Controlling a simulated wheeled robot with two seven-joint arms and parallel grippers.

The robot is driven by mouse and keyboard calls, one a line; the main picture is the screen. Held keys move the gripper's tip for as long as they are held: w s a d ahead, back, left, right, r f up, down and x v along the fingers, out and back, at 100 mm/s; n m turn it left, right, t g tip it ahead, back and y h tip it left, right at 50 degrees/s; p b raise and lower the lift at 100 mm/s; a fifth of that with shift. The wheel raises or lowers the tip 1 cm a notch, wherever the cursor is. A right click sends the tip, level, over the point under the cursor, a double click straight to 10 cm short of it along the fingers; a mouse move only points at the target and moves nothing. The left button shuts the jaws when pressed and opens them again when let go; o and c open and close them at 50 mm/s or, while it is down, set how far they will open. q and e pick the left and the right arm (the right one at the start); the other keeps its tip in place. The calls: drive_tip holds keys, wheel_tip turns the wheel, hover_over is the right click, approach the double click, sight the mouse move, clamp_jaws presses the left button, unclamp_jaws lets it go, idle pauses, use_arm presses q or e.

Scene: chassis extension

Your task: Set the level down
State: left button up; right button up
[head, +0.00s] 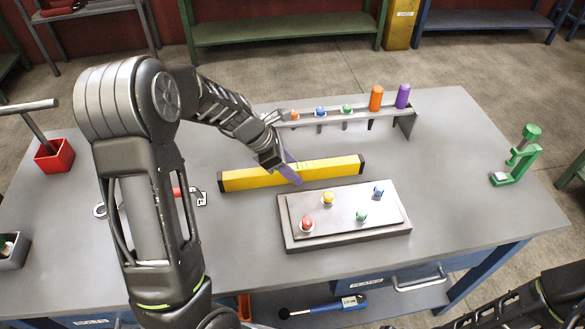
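The yellow level (335,169) with dark end caps lies lengthwise across the middle of the grey table, parallel to its surface as far as I can see. My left gripper (289,168) reaches down onto the middle of the level. One pale purple finger crosses its near face; the other is mostly hidden behind it. The gripper appears shut on the level. Whether the level touches the tabletop or hangs just above it is hard to tell. My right arm shows at the lower right corner, but its gripper is out of view.
A tray (400,234) with coloured knobs sits just in front of the level. Behind it stands a raised rack (405,122) with coloured pegs. A green clamp (518,157) is at the right, and a red box (55,156) at the left. The table right of the level is clear.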

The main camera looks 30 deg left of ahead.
use_arm(q)
drive_tip(key=shift+o, duration=0.6)
drive_tip(key=shift+r, duration=0.1)
drive_tip(key=shift+r, duration=0.2)
drive_tip(key=v, duration=1.1)
drive_tip(key=shift+s+a+r, duration=0.15)
drive_tip(key=shift+a+r, duration=0.05)
drive_tip(key=shift+r, duration=0.1)
